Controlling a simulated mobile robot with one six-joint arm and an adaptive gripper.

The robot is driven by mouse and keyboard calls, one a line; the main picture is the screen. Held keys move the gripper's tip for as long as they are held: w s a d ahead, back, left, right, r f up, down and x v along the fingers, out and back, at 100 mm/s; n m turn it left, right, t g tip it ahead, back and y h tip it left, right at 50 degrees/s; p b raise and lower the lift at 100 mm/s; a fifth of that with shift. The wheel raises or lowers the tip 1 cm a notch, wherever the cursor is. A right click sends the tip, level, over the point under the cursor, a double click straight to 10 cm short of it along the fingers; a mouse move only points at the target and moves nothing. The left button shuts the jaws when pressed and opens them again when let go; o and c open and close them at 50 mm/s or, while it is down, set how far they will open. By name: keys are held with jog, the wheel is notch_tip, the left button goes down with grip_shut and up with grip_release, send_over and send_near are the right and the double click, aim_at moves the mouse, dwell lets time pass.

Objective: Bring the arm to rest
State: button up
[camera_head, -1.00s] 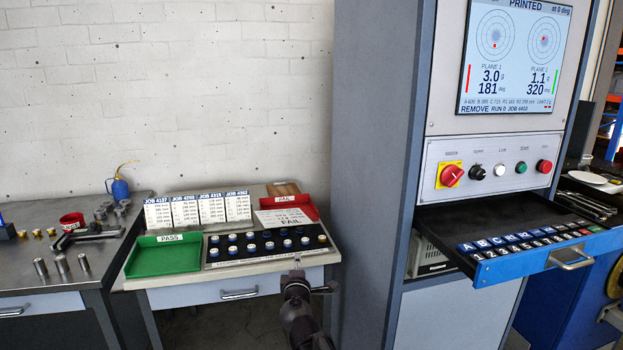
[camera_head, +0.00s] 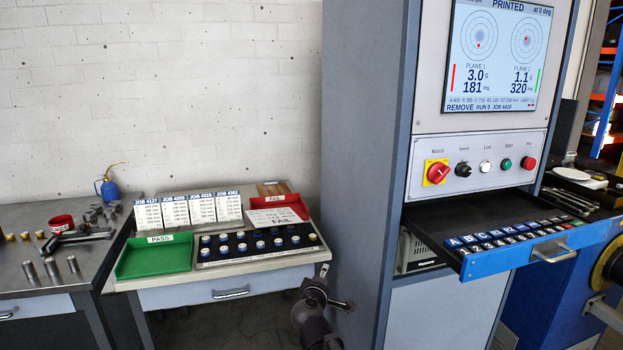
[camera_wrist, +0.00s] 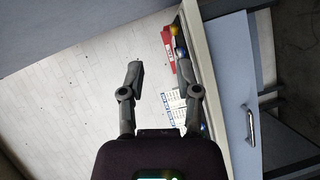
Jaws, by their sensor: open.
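My gripper (camera_head: 335,288) is open and empty in front of the small bench, near the right end of its drawer front, low in the head view. In the wrist view its two fingers (camera_wrist: 158,68) stand apart with nothing between them. The wall and part of the bench show beyond them, seen sideways. My arm comes up from the bottom edge of the head view; most of it is out of frame.
The bench holds a green PASS tray (camera_head: 153,258), a red FAIL tray (camera_head: 288,209), job cards (camera_head: 190,212) and a black rack (camera_head: 205,262) of capped weights. The tall cabinet (camera_head: 360,150) stands right of my gripper, its blue-fronted drawer (camera_head: 500,262) pulled out.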

jog(key=s+d+f+m+g+h, duration=0.1)
jog(key=s+d+f+m+g, duration=0.35)
jog(key=d, duration=0.25)
jog(key=s+d+f+m+g+h, duration=0.1)
jog(key=s+d+f+m+g, duration=0.3)
jog(key=d, duration=0.3)
jog(key=s+d+f+m+g+y, duration=0.2)
jog(key=s+f+m+g+y, duration=0.4)
jog(key=s, duration=0.5)
notch_tip(320, 180, up, 18)
jog(key=a+n+g+p, duration=0.1)
jog(key=p, duration=1.8)
jog(key=shift+s+a+n, duration=0.35)
jog(key=shift+s+a, duration=0.05)
jog(key=shift+s, duration=0.05)
jog(key=shift+f, duration=0.1)
